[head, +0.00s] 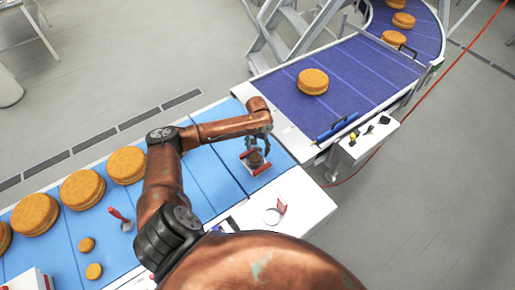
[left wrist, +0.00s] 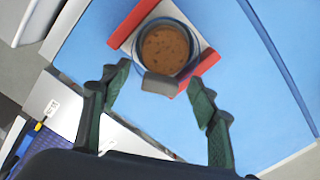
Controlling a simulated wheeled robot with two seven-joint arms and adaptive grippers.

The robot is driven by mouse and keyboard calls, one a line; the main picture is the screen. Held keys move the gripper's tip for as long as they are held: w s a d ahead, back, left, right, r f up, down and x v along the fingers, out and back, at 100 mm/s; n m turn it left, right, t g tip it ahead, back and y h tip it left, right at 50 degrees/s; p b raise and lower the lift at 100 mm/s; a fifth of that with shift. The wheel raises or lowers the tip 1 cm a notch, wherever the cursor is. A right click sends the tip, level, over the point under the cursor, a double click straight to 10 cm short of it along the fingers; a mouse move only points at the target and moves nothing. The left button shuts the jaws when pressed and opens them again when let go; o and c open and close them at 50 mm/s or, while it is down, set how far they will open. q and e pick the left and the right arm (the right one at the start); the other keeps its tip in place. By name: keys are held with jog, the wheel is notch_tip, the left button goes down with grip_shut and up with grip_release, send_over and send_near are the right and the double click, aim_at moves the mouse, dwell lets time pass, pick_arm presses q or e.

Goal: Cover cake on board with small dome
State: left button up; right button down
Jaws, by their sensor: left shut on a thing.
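A small brown round cake (head: 255,159) sits on a pale board with red edges (left wrist: 127,27), on the blue mat. In the left wrist view the cake (left wrist: 165,48) is ringed by a clear, blue-rimmed dome (left wrist: 139,37); a grey knob (left wrist: 160,84) shows at its near side. My left gripper (head: 262,147) is above the board. I cannot tell whether the dome's rim touches the board. My right gripper is not in view.
Large sponge rounds (head: 82,189) line the blue belt at left, with two small rounds (head: 87,244) nearer. A purple conveyor (head: 345,85) carries more rounds. A ring with a red tab (head: 281,207) lies on the white ledge; another red-handled ring (head: 126,226) is at left.

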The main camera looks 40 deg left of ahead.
pick_arm(q)
jog(key=shift+f, duration=0.1)
jog(key=o, duration=1.1)
jog(key=shift+o, duration=0.2)
jog(key=shift+o, duration=0.5)
jog(key=o, duration=0.4)
jog(key=shift+c, duration=0.2)
notch_tip(320, 180, up, 7)
jog(key=p, duration=0.9)
